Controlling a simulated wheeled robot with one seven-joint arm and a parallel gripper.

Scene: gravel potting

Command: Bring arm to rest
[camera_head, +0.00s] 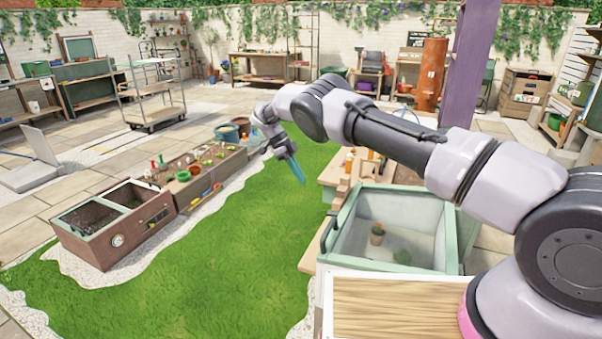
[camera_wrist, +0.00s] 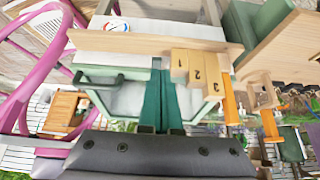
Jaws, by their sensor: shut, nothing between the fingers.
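My gripper (camera_head: 296,170) hangs at the end of my outstretched arm, above the green lawn in the head view. Its long teal fingers point downward and sit close together. In the wrist view my gripper (camera_wrist: 160,72) shows the two teal fingers side by side, shut, with nothing held. They appear in front of a pale bin with a green rim, and I cannot tell the distance between them.
A green-rimmed bin (camera_head: 340,250) with a small potted plant (camera_head: 377,234) stands right of the lawn (camera_head: 220,270). Numbered wooden blocks (camera_wrist: 197,72) show beside the fingers in the wrist view. A brown planter box (camera_head: 115,262) stands left. A purple post (camera_head: 469,60) rises behind my arm.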

